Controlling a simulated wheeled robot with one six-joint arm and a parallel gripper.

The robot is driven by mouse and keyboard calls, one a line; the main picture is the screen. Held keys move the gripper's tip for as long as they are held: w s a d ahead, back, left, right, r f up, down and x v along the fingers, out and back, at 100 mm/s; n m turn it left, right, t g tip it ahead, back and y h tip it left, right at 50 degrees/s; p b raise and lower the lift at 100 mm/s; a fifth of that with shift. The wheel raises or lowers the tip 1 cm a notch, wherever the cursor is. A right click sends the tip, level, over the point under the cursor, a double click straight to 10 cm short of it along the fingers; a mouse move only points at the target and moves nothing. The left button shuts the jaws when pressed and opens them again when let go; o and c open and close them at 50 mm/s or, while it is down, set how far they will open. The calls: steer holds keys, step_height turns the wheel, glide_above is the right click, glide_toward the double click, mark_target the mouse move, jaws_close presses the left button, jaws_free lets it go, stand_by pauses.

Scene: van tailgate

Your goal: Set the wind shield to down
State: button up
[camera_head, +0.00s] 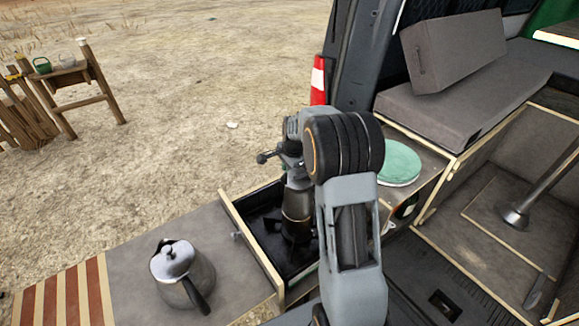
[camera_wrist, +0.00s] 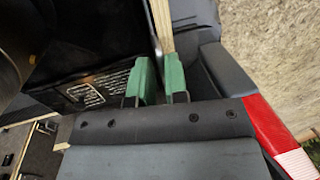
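In the wrist view my gripper (camera_wrist: 161,75) shows two green fingertips with a narrow gap between them. A pale wooden edge runs up beyond the gap; nothing is clearly held. My fingertips cannot be made out there.
A metal kettle (camera_head: 182,275) stands on the counter to the left. A round green item (camera_head: 399,163) lies right of my arm.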

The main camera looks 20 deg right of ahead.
steer(key=o, duration=0.3)
steer(key=shift+o, duration=0.2)
steer(key=shift+w, duration=0.1)
step_height(320, 180, up, 14)
steer(key=s+b, duration=0.1)
steer(key=s, duration=0.1)
steer(key=shift+s+d+f, duration=0.2)
steer(key=shift+s+d, duration=0.05)
steer(key=shift+s, duration=0.1)
steer(key=shift+r, duration=0.1)
